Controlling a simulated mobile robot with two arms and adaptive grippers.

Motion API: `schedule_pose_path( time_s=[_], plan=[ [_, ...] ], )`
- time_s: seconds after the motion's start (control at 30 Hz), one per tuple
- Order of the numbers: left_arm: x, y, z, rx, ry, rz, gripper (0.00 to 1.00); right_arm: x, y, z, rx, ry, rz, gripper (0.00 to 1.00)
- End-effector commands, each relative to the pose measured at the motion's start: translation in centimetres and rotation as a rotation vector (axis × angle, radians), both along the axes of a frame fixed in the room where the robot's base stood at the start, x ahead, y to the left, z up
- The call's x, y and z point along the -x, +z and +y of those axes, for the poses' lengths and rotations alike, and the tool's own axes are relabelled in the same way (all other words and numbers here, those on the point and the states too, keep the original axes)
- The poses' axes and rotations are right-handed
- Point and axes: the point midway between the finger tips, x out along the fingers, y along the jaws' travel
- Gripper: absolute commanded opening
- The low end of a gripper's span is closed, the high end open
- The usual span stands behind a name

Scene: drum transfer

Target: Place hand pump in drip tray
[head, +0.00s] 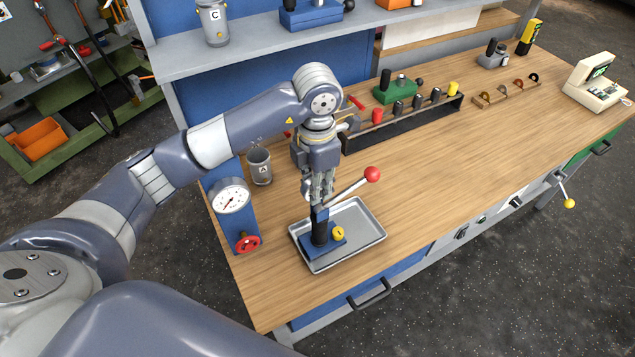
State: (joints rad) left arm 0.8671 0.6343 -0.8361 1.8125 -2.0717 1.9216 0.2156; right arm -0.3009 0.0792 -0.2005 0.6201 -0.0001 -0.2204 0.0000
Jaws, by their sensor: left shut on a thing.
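The hand pump (321,233) has a blue base, a dark upright cylinder, a yellow cap and a lever with a red ball end. It stands upright over the left part of the grey drip tray (366,219) on the wooden bench. Whether its base touches the tray floor I cannot tell. My left gripper (318,197) points down from above and is shut on the top of the pump. The fingers partly hide the pump's top. My right gripper is not in view.
A pressure gauge (231,197) with a red valve wheel (247,243) stands left of the tray. A metal cup (259,166) is behind it. A black rack (404,122) with several fittings lies behind the tray.

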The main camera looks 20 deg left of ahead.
Motion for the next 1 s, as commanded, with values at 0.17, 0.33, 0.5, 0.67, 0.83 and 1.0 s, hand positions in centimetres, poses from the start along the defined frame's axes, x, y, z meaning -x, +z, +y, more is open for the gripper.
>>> schedule_pose_path(
  time_s=[0.17, 0.33, 0.5, 0.67, 0.83, 1.0],
  plan=[
    [-0.1, 0.0, -0.1, 0.003, 0.000, -0.005, 0.00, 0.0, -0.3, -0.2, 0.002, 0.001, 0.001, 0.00],
    [0.0, -0.2, 0.0, 0.001, 0.000, 0.001, 0.36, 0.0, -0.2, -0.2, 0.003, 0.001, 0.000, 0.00],
    [0.0, -0.2, 0.0, 0.000, 0.000, 0.001, 0.36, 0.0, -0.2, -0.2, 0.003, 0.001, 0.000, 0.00],
    [0.0, 0.2, 0.0, 0.000, 0.000, 0.001, 0.36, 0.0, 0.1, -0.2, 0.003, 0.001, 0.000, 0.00],
    [-0.1, 2.1, 0.0, 0.001, -0.001, -0.006, 0.36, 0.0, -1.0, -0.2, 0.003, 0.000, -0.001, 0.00],
    [-0.2, 5.4, 0.0, -0.001, -0.001, -0.006, 0.36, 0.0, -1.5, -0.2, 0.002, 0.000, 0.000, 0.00]
  ],
)
